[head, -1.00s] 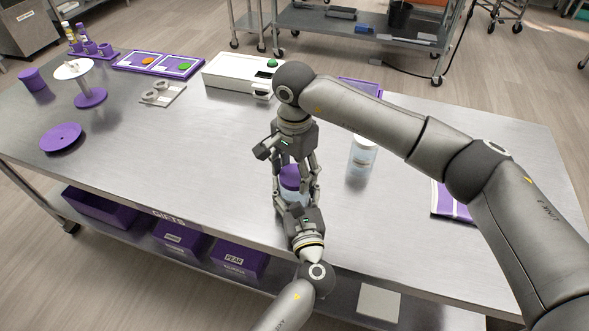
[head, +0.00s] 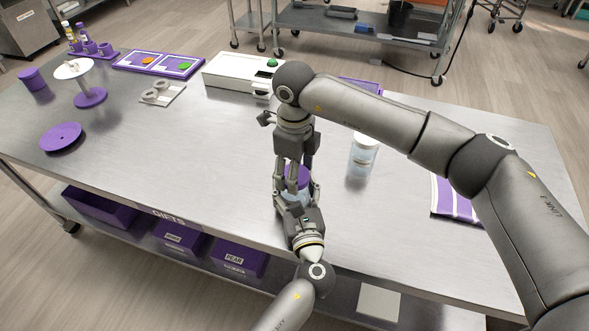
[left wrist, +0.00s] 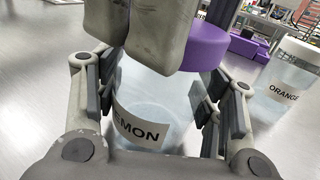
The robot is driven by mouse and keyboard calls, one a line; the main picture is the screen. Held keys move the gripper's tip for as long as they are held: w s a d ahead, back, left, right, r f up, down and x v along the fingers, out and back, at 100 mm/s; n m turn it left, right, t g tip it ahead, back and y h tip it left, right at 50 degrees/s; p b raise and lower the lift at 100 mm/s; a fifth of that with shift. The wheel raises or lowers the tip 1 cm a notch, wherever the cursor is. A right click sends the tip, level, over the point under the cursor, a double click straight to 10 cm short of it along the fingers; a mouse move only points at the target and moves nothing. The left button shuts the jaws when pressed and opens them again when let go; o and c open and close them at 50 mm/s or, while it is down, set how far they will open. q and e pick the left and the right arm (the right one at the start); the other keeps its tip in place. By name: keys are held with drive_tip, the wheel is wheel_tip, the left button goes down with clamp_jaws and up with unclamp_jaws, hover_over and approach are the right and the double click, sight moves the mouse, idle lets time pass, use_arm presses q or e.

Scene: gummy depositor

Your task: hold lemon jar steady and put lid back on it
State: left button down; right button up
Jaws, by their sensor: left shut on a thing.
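The lemon jar (left wrist: 143,118), clear with a label ending in "EMON", stands between the fingers of my left gripper (left wrist: 160,100). That gripper is shut on the jar, low in the head view (head: 297,190). The purple lid (left wrist: 205,46) is at the jar's mouth; it also shows in the head view (head: 298,177). My right gripper (head: 297,165) points down from above with its fingers at the lid. Its fingers hide part of the lid, so I cannot tell how firmly they close or whether the lid is fully seated.
The orange jar (left wrist: 283,78) with a white lid stands to the right, also in the head view (head: 363,155). A striped purple cloth (head: 455,200) lies farther right. A white machine (head: 240,73) stands at the back.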

drive_tip(key=m, duration=0.3)
drive_tip(key=o, duration=1.1)
drive_tip(key=shift+r, duration=2.25)
drive_tip(key=shift+c, duration=0.3)
drive_tip(key=r+n, duration=0.1)
drive_tip(key=n, duration=0.1)
drive_tip(key=r+n, duration=0.1)
drive_tip(key=n, duration=0.1)
drive_tip(key=shift+n, duration=0.3)
drive_tip(key=n, duration=0.1)
drive_tip(key=r+n, duration=0.1)
drive_tip(key=n, duration=0.2)
drive_tip(key=shift+r, duration=0.25)
